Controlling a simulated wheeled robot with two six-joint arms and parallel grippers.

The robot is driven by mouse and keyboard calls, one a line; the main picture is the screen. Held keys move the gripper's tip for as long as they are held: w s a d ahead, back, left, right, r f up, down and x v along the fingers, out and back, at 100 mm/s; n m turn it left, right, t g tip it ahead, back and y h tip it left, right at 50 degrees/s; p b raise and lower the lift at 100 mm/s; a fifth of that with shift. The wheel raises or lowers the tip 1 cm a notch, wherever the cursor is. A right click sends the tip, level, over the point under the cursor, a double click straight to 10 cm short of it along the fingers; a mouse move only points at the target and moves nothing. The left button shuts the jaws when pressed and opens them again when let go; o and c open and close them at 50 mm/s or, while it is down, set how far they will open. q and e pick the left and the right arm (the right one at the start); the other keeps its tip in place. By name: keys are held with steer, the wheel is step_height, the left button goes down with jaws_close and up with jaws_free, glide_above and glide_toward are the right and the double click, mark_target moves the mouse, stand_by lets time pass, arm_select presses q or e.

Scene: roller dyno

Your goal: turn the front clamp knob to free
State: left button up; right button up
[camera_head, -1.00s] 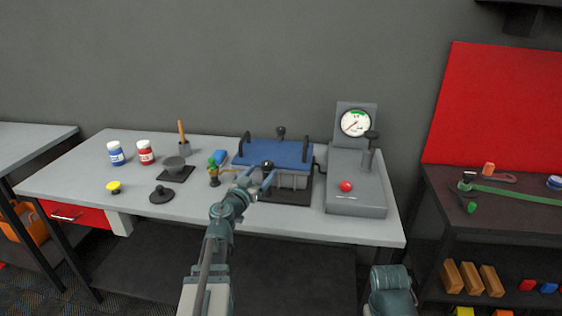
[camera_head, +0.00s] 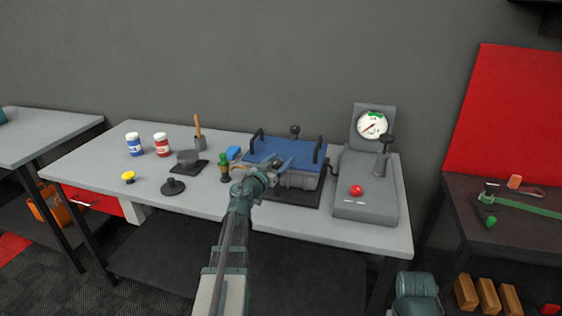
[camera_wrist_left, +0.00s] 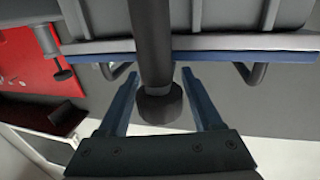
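The front clamp knob (camera_head: 278,163) is small and dark, at the front edge of a device with a blue top plate (camera_head: 300,151). In the left wrist view the front clamp knob (camera_wrist_left: 160,103) is a black round end on a thick dark shaft. My left gripper (camera_head: 275,162) is at this knob. In the left wrist view its blue fingers (camera_wrist_left: 161,95) are spread on either side of the knob, with gaps visible on both sides. A second dark knob (camera_head: 295,130) stands at the back of the device. My right gripper is not in view.
A gauge unit (camera_head: 365,215) with a dial and red button (camera_head: 356,190) stands right of the device. The front strip of the grey bench (camera_head: 300,222) is clear.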

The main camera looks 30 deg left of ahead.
arm_select(q)
jaws_close()
steer(key=shift+y, duration=0.3)
steer(key=shift+n+y, duration=0.8)
steer(key=shift+y, duration=0.1)
steer(key=n+g+y, duration=0.1)
steer(key=y, duration=0.1)
steer(key=a+n+g+y, duration=0.1)
steer(key=n+y, duration=0.1)
steer(key=y, duration=0.1)
steer(key=shift+s+n, duration=0.1)
steer(key=shift+n, duration=0.2)
steer(key=n+g+y, duration=0.2)
steer(key=y, duration=0.1)
steer(key=a+n+g+y, duration=0.1)
steer(key=n+g+y, duration=0.1)
steer(key=y, duration=0.1)
steer(key=shift+s+n+g, duration=0.2)
steer(key=shift+n+g, duration=0.1)
steer(key=shift+n, duration=0.1)
steer(key=shift+s+a+n+g+y, duration=0.15)
steer(key=shift+s+n+g+y, duration=0.4)
steer(key=shift+n+g, duration=1.05)
steer(key=shift+s+a+n+g+y, duration=0.15)
steer(key=shift+n+g+y, duration=0.8)
steer(key=shift+g, duration=1.25)
steer(key=shift+s+a+n+g+y, duration=0.1)
steer(key=shift+s+n+g+y, duration=0.4)
steer(key=shift+n+g, duration=1.15)
steer(key=shift+g, duration=0.55)
